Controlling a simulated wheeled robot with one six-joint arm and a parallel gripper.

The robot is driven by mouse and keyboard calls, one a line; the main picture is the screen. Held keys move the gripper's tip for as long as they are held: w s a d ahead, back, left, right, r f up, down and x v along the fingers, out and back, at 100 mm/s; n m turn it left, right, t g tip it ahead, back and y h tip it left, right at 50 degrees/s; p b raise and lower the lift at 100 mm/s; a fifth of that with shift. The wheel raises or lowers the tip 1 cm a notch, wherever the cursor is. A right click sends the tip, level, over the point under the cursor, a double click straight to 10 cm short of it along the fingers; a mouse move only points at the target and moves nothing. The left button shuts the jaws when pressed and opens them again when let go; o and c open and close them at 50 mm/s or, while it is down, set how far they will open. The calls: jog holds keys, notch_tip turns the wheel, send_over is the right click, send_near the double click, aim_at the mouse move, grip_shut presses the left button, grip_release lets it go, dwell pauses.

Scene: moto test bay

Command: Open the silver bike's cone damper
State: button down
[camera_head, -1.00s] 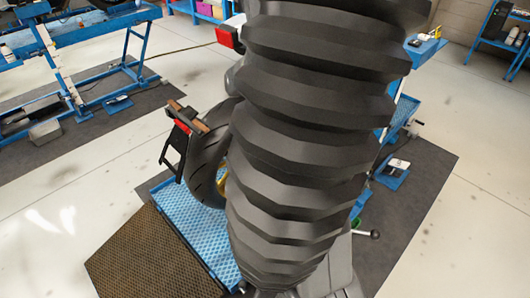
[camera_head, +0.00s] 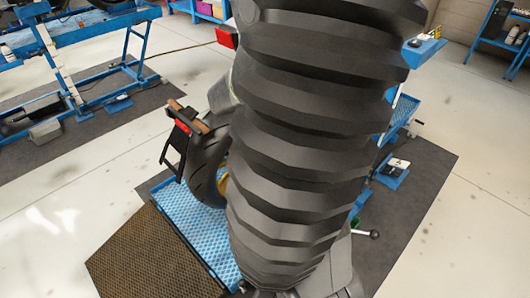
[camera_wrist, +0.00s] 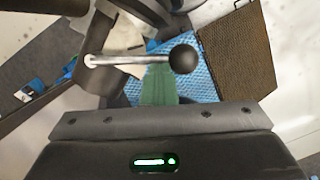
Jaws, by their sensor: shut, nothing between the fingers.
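The silver bike is mostly hidden behind my arm in the head view; its rear wheel (camera_head: 207,165) and black tail bracket (camera_head: 177,142) show to the left of the arm. I cannot make out the cone damper in either view. In the wrist view, my gripper (camera_wrist: 160,119) is shut and empty at the bottom of the picture. A lever with a black ball knob (camera_wrist: 185,59) lies across the picture above it, apart from the gripper as far as I can tell. A green piece (camera_wrist: 158,88) shows between them.
A blue lift platform (camera_head: 178,212) with a brown ribbed ramp (camera_head: 150,258) is under the bike. A ball-ended lever (camera_head: 374,234) sticks out right of my arm. Another blue lift (camera_head: 85,65) stands at left. Pale floor (camera_head: 460,235) is clear at right.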

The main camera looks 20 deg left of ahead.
aim_at(267, 179)
jog(key=s+d+n, duration=0.1)
jog(key=n, duration=0.1)
jog(key=s+d+n, duration=0.1)
jog(key=n, duration=0.1)
jog(key=s+d+n+t, duration=0.1)
jog(key=n, duration=0.1)
jog(key=shift+s+d+h, duration=0.1)
jog(key=shift+s+h, duration=0.05)
jog(key=shift+h, duration=0.25)
jog(key=d+n, duration=0.1)
jog(key=n, duration=0.1)
jog(key=d+n+t, duration=0.1)
jog(key=shift+s+d+n, duration=0.2)
jog(key=shift+s+n, duration=0.2)
jog(key=shift+d, duration=0.5)
jog(key=shift+p, duration=0.3)
